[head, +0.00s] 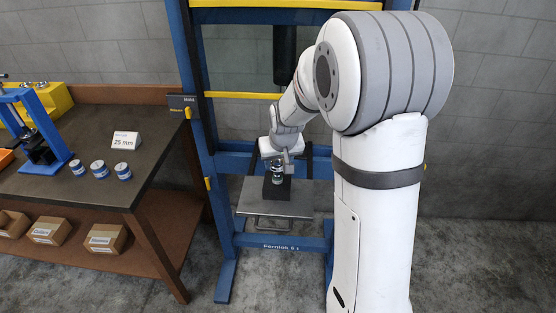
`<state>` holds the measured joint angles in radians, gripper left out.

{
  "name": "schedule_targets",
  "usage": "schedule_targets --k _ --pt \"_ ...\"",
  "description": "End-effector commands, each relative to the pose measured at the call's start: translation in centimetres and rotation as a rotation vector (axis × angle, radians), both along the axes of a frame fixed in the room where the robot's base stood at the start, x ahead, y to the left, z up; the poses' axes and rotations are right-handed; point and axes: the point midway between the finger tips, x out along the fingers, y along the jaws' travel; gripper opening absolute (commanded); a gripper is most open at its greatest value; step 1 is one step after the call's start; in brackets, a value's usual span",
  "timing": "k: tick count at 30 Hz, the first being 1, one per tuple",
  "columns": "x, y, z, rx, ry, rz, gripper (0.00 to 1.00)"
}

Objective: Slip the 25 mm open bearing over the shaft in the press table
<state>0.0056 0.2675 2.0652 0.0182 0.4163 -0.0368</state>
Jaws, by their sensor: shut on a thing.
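My gripper (277,170) points down over the press table (250,207), a grey plate in the blue press frame. It is shut on a small silvery ring-like thing, which looks like the bearing (277,179). The bearing is right at the top of a black block (280,194) standing on the plate. The shaft cannot be made out; the gripper, bearing and block hide or blend with it. At this size I cannot tell whether the bearing is around the shaft or just above it.
The blue press frame (190,90) has posts either side and a dark ram (285,55) above. On the bench (150,160) at left are three small blue-and-silver cylinders (99,170), a "25 mm" card (124,140) and a blue tool (45,140).

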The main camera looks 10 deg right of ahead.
Motion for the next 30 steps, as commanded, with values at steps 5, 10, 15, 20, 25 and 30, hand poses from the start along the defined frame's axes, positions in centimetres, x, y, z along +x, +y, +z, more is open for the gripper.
schedule_targets --k 5,10,15,20,25,30 --pt "0.0 0.0 -0.6 0.000 0.000 0.001 0.21" --pt "0.0 0.0 -1.0 0.000 0.000 0.001 0.21" --pt "0.0 0.1 -1.4 0.000 0.000 0.001 0.21" --pt "0.0 0.1 -1.8 0.001 0.000 0.001 0.21" --pt "0.0 0.1 -2.2 0.000 0.000 0.002 0.21" --pt "0.0 0.1 -2.6 0.000 0.000 0.002 0.21"
